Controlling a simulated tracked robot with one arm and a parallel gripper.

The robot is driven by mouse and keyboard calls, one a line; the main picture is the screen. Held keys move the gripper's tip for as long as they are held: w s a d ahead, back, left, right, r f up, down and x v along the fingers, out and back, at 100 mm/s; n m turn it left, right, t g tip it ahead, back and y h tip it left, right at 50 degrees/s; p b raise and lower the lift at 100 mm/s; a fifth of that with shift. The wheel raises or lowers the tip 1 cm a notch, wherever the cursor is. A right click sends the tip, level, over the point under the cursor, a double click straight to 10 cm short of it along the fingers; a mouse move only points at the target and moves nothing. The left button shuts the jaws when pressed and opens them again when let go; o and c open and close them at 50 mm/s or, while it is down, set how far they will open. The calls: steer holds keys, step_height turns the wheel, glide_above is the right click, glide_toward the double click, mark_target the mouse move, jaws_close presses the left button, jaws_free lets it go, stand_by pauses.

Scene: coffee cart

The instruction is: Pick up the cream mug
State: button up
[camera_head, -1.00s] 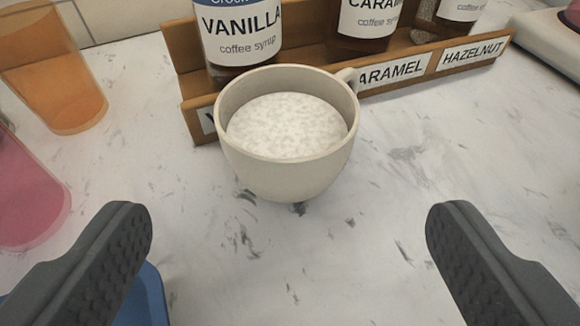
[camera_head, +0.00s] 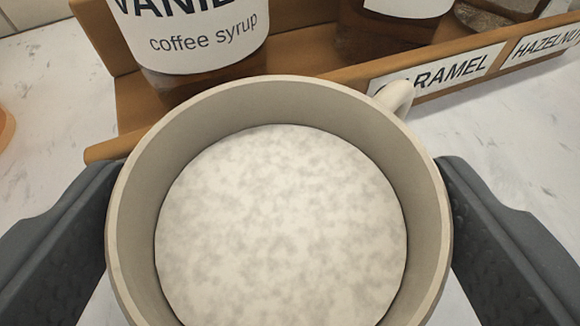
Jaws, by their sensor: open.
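The cream mug (camera_head: 424,205) fills the middle of the view. It stands upright and holds a pale, mottled, foamy drink (camera_head: 280,225). Its handle (camera_head: 396,97) points to the back right. My gripper (camera_head: 280,240) is open, with one dark finger on the left side of the mug and one on the right. Both fingers are very close to the mug's wall; I cannot tell whether they touch it. The mug's base and the fingertips' lower parts are hidden.
A wooden rack (camera_head: 330,82) stands close behind the mug, with labels reading caramel and hazelnut. It holds syrup bottles, including a vanilla one (camera_head: 195,40). An orange edge shows at the far left. Marbled counter (camera_head: 490,140) is clear to the right.

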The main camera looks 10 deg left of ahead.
steer(key=shift+x, duration=1.1)
steer(key=c, duration=0.9)
steer(key=shift+c, duration=0.2)
steer(key=shift+s+r, duration=0.1)
steer(key=shift+r, duration=0.05)
steer(key=shift+s+d+r, duration=0.1)
steer(key=shift+s+r, duration=0.2)
steer(key=shift+r, duration=0.05)
steer(key=r+p+v, duration=0.1)
steer(key=v, duration=1.4)
steer(key=shift+w, duration=0.25)
